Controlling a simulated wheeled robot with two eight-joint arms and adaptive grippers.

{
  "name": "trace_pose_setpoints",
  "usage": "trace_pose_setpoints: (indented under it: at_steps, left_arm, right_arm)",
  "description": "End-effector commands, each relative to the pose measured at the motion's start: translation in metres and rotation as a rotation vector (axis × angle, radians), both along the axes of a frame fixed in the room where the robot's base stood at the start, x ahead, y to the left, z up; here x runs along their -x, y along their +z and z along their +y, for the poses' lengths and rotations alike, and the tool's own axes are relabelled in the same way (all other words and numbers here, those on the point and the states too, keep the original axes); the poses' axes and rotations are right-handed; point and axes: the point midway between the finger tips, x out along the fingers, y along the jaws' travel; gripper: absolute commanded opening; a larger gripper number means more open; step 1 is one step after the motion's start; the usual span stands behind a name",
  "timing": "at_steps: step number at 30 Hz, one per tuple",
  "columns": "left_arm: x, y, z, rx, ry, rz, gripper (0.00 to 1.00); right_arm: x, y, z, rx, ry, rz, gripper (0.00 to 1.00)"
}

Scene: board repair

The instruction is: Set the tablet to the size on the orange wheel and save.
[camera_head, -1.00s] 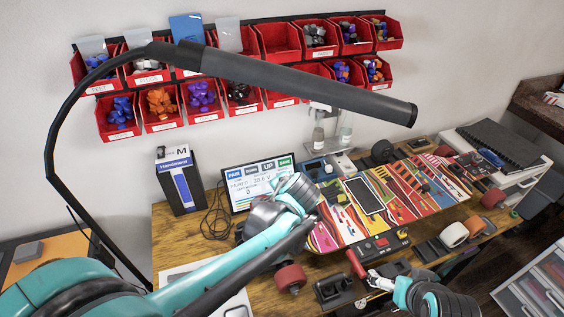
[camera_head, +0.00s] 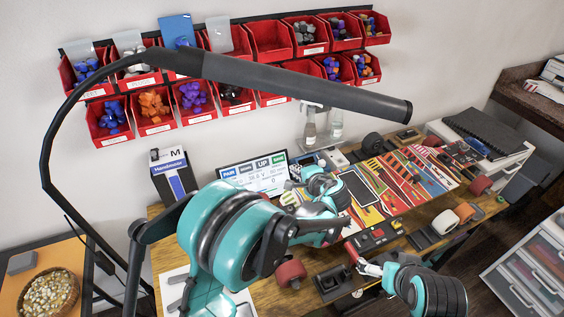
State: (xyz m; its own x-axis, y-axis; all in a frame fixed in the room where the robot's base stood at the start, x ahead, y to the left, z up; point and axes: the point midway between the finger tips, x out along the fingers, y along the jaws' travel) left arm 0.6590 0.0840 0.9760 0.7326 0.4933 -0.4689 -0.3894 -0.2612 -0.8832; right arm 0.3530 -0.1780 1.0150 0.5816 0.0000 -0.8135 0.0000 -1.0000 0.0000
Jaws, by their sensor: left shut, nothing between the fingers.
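The tablet (camera_head: 250,180) stands at the back left of the wooden bench, its screen facing me. A row of buttons along its top includes PAIR, UP and a green one at the right; the smaller text is too blurred to read surely. My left gripper (camera_head: 290,197) is shut and empty at the tablet's right lower side, partly hidden by my own wrist; I cannot tell whether it touches the screen. The orange wheel (camera_head: 444,222) is at the bench's right front, and any size marking is unreadable. My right gripper (camera_head: 368,268) is at the front edge, its fingers unclear.
A colourful board or mat (camera_head: 405,180) with tools covers the middle right of the bench. A white wheel (camera_head: 465,212) stands beside the orange one. A dark red wheel (camera_head: 291,273) is at the front. A black lamp arm (camera_head: 300,84) crosses above.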

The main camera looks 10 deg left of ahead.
Motion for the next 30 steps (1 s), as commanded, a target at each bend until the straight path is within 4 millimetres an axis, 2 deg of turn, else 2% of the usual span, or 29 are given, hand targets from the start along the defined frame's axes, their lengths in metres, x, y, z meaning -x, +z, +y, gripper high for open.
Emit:
trace_pose_setpoints:
  at_steps: [7,21,30]
  left_arm:
    - [-0.019,-0.014,0.014,0.0,0.003,0.0,0.0]
    - [-0.087,-0.059,0.06,0.001,0.002,-0.001,0.0]
    - [-0.102,-0.066,0.069,0.001,0.0,0.0,0.0]
  right_arm:
    - [0.0,-0.01,0.0,0.0,0.0,0.0,1.0]
    - [0.0,-0.041,0.0,0.0,0.0,0.0,1.0]
    - [0.0,-0.047,0.0,0.0,0.0,0.0,1.0]
